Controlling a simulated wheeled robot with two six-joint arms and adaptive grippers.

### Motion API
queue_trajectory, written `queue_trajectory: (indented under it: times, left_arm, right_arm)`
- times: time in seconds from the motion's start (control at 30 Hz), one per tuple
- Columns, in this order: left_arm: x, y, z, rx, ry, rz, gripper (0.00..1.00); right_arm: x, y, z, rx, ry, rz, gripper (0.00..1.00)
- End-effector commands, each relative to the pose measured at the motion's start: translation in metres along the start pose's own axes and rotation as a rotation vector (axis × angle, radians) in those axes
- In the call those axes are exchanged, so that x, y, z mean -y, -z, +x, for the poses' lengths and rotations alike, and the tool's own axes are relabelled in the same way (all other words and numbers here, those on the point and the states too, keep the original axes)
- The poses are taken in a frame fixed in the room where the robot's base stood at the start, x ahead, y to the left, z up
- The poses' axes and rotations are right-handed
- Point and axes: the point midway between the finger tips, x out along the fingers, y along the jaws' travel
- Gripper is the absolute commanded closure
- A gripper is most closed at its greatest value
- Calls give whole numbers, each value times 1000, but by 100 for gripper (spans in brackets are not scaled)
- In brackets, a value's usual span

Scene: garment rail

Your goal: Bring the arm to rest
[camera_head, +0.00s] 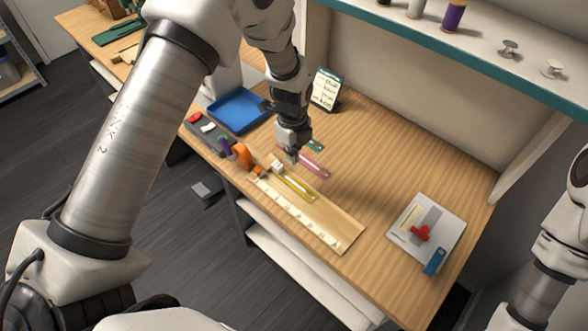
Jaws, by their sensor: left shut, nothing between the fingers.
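My left arm comes in from the left and reaches across the front of the view. My left gripper (292,156) points down above the wooden table (392,160), near its middle. Its fingers are shut with nothing between them. Whether the fingertips touch the table is too small to tell. Part of my right arm (545,275) shows at the right edge, but its gripper is outside the picture.
Near the left gripper lie a yellow strip (295,184), a pink strip (315,166) and a blue tray (238,107). A pale ruler-like board (330,222) lies along the front edge. A grey-white plate (428,226) with a red part sits at right. A shelf (480,48) overhangs the back.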

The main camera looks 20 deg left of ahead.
Motion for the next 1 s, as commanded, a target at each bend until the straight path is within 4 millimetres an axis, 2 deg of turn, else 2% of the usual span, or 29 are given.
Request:
queue_trajectory:
  times: [0.1, 0.27, 0.37, 0.43, 0.47, 0.57, 0.63, 0.67, 0.7, 0.77, 0.8, 0.9, 1.0]
  left_arm:
    - [0, 0, -7, 0, -2, 1, 100]
    - [-1, 0, -8, 0, -2, 1, 100]
    - [-7, 2, 4, -9, -25, 0, 100]
    - [-23, 6, 28, -31, -73, -6, 100]
    - [-36, 10, 40, -44, -105, -10, 100]
    - [-98, 27, 83, -95, -236, -25, 100]
    - [-150, 42, 113, -109, -310, -101, 100]
    - [-173, 48, 124, -106, -334, -163, 100]
    - [-205, 57, 137, -92, -360, -274, 100]
    - [-253, 72, 151, -51, -383, -501, 100]
    - [-279, 80, 155, -19, -379, -668, 100]
    - [-313, 91, 153, 48, -309, -1089, 100]
    - [-313, 91, 144, 59, -180, -1475, 100]
  right_arm:
    - [0, 0, 2, 0, 0, 1, 60]
    - [0, 0, 1, 0, 0, 1, 60]
    - [0, 0, 1, 0, 0, 1, 60]
    - [0, 0, 1, 0, 0, 1, 60]
    - [0, 0, 1, 0, 0, 1, 60]
    - [0, 0, 1, 0, 0, 1, 60]
    - [0, 0, 1, 0, 0, 1, 60]
    - [0, 0, 1, 0, 0, 1, 60]
    - [0, 0, 1, 0, 0, 1, 60]
    - [0, 0, 1, 0, 0, 1, 60]
    - [0, 0, 1, 0, 0, 1, 60]
    - [0, 0, 1, 0, 0, 1, 60]
    - [0, 0, 1, 0, 0, 1, 60]
